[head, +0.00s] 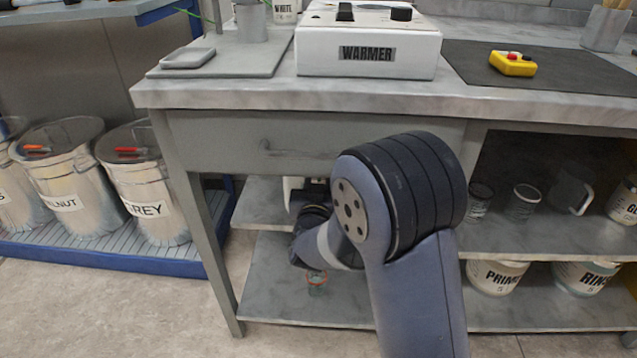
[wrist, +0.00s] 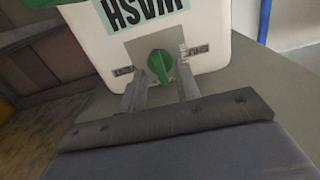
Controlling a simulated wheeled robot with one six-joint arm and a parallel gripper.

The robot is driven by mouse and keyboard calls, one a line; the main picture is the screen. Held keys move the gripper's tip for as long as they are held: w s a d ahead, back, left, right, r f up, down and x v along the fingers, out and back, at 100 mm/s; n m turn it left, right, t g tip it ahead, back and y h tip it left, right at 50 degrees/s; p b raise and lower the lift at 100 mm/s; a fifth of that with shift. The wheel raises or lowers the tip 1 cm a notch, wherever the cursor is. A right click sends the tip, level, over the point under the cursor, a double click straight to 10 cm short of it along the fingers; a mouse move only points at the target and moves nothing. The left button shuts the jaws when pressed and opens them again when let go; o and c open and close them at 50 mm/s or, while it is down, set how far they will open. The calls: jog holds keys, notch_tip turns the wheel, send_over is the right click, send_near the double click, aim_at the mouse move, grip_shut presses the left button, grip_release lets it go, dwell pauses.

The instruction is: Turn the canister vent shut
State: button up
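In the wrist view a white canister (wrist: 215,50) fills the upper middle, its large label (wrist: 140,8) upside down and partly cut off. A green vent knob (wrist: 161,65) sits on a grey plate (wrist: 140,48), with a small blurred label on either side. My gripper (wrist: 159,74) is open, one finger to the left and one to the right of the knob's lower part. I cannot tell whether either finger touches it. In the head view my arm reaches under the bench, and only a sliver of the white canister (head: 290,188) shows behind my wrist.
The bench top (head: 230,95) and its drawer front (head: 265,143) hang over my arm. The middle shelf (head: 258,205) is close below. Cups and a jug (head: 572,192) stand to the right, and a small orange-rimmed jar (head: 317,283) stands on the lower shelf.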

jog(key=shift+w, duration=0.45)
grip_shut()
